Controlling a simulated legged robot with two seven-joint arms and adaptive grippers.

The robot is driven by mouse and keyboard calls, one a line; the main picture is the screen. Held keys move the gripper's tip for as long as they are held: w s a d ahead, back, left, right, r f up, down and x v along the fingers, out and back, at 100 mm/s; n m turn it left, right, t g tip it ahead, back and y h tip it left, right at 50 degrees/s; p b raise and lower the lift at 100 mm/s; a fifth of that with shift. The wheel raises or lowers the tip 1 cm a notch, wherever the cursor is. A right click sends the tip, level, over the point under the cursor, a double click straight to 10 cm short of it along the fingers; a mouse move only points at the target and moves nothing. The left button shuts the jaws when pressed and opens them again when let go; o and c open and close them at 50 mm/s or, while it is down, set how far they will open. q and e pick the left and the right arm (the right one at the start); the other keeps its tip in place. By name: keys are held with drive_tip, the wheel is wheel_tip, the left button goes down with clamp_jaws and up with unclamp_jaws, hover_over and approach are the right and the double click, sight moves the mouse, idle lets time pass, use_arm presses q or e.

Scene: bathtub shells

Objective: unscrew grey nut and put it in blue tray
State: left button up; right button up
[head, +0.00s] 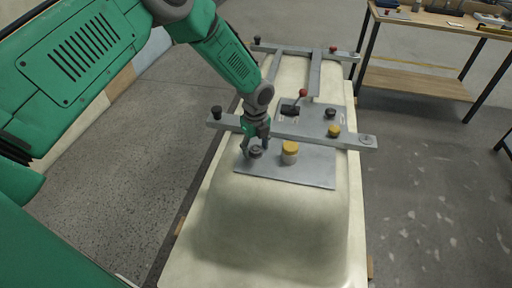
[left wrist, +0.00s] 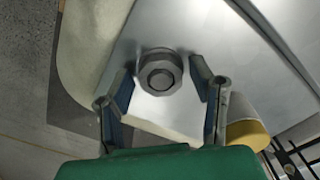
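The grey nut (left wrist: 160,73) sits on the metal plate (head: 310,172) on top of the upturned bathtub shell. In the head view the nut (head: 255,152) is at the plate's left side. My left gripper (head: 253,148) is lowered over it. In the left wrist view the left gripper (left wrist: 160,95) is open, with one finger on either side of the nut and a gap to each. No blue tray can be made out for certain. My right gripper is not in view.
A yellow-topped cylinder (head: 290,151) stands on the plate right of the nut. A metal crossbar (head: 300,133) with black and yellow knobs runs just behind. A workbench (head: 440,20) with items stands at the back right.

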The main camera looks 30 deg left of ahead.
use_arm(q)
drive_tip(key=c, duration=0.9)
drive_tip(key=n, duration=1.3)
drive_tip(key=shift+p, duration=0.3)
drive_tip(key=o, duration=1.3)
drive_tip(key=shift+c, duration=0.6)
